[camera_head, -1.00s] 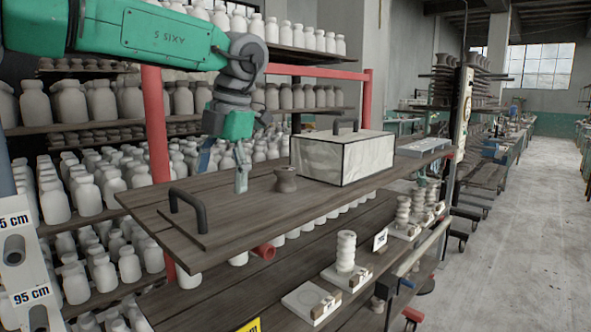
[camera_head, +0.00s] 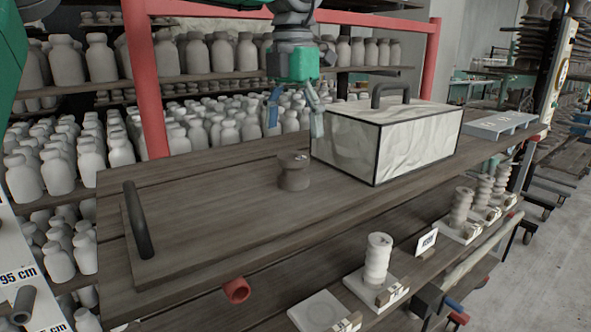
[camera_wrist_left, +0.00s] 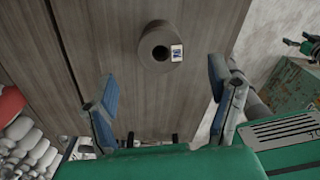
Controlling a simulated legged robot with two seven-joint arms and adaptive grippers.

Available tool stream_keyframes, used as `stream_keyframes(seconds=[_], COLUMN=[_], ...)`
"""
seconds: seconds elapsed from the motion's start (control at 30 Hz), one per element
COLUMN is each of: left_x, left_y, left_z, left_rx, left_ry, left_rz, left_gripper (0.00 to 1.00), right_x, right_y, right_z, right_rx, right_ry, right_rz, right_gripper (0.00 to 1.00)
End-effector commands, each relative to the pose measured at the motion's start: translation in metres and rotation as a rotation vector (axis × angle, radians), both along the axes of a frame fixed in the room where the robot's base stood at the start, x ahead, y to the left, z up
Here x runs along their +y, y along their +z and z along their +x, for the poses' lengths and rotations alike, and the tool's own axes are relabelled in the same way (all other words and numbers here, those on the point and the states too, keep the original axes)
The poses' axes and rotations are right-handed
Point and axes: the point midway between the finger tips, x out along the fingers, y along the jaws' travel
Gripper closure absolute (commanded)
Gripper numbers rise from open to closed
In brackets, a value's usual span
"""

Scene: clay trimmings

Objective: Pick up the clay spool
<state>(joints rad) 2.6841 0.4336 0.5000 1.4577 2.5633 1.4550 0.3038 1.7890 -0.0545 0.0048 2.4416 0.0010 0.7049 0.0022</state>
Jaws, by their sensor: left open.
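The clay spool (camera_head: 293,172) is a brown-grey, waisted piece standing upright on the wooden board (camera_head: 230,220), left of a white box. My left gripper (camera_head: 294,118) is open and empty. It hangs above and behind the spool in the head view, fingers pointing down, apart from it. In the left wrist view the spool (camera_wrist_left: 158,48) shows its round top with a dark hole and a small label at its side. It lies beyond the open blue fingers of my left gripper (camera_wrist_left: 160,100), between their lines. My right gripper is not in view.
The white box (camera_head: 395,142) with a dark handle stands right of the spool, close to my left gripper. A dark handle (camera_head: 138,220) rises at the board's left end. Red posts (camera_head: 146,85) and shelves of pale jars stand behind. The board's front left is clear.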

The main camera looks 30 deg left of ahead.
Motion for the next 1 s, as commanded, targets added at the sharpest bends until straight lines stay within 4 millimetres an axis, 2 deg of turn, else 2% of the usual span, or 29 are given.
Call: stream_keyframes(seconds=[0.1, 0.37, 0.6, 0.9, 0.93, 1.0], left_x=[0.0, 0.002, 0.002, 0.002, 0.002, 0.002], left_y=[-0.019, -0.038, -0.073, -0.08, -0.08, -0.08], left_z=[0.001, 0.0, 0.001, 0.0, 0.0, 0.0], left_rx=[0.001, 0.002, 0.002, -0.001, -0.001, -0.001], left_ry=[0.0, 0.0, 0.0, 0.0, 0.0, 0.0], left_rz=[0.001, 0.001, 0.001, 0.0, 0.0, 0.0], left_gripper=[0.25, 0.25, 0.25, 0.25, 0.28, 0.53], right_x=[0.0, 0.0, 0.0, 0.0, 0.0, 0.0], right_y=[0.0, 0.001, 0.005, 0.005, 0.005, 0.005], right_z=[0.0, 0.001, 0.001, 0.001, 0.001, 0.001], right_rx=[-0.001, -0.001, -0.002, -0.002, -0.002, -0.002], right_ry=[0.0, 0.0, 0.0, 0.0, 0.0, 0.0], right_rz=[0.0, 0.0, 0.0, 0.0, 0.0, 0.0], right_gripper=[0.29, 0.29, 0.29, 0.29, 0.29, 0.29])
